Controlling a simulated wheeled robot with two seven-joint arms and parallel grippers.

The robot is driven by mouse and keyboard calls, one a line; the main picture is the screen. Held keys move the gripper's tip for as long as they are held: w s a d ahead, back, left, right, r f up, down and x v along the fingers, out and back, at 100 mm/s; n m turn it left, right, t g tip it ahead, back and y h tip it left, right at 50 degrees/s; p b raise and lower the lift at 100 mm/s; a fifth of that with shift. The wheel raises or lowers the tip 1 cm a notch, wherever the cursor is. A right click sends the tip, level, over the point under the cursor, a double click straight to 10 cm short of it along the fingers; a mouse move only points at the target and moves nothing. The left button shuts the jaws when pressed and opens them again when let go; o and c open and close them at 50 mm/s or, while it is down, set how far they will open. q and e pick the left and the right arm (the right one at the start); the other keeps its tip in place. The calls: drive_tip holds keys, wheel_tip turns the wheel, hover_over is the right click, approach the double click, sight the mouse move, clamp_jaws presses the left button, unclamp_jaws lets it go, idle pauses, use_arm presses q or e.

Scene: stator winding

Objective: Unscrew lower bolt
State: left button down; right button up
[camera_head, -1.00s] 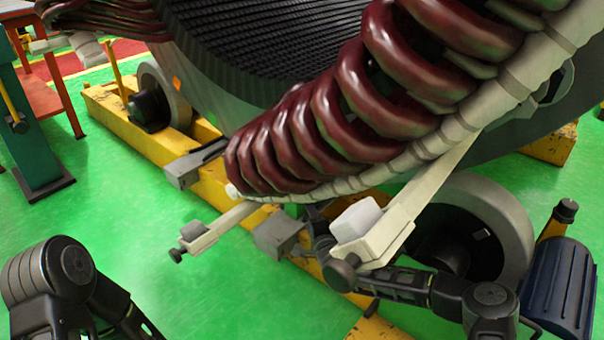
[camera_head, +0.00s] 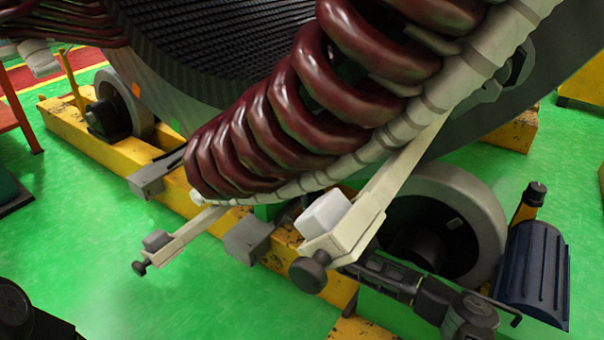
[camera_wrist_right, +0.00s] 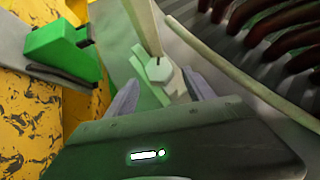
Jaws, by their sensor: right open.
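A pale hexagonal bolt head (camera_wrist_right: 159,69) shows in the right wrist view, on the end of a narrow pale bar. My right gripper (camera_wrist_right: 162,80) is open, with one finger on each side of the bolt head; I cannot tell whether they touch it. In the head view the right arm reaches in from the lower right, and its fingertips are hidden behind the bracket (camera_head: 345,240). This bracket carries a white block and a dark knob-headed bolt (camera_head: 308,274). A second dark knob-headed bolt (camera_head: 139,268) is on the left bracket. My left gripper is out of view.
The large stator with dark red coils (camera_head: 250,130) hangs over the work area. A yellow beam frame (camera_head: 80,140) with wheels lies below it. In the wrist view, a green block (camera_wrist_right: 62,42) stands close on the left.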

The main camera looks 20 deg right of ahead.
drive_tip(key=shift+w+d+r+b, duration=0.15)
drive_tip(key=shift+w+b, duration=0.2)
drive_tip(key=shift+w, duration=0.8)
drive_tip(key=shift+w+d+b, duration=0.1)
drive_tip(key=shift+w+b, duration=0.25)
drive_tip(key=shift+w, duration=0.8)
clamp_jaws()
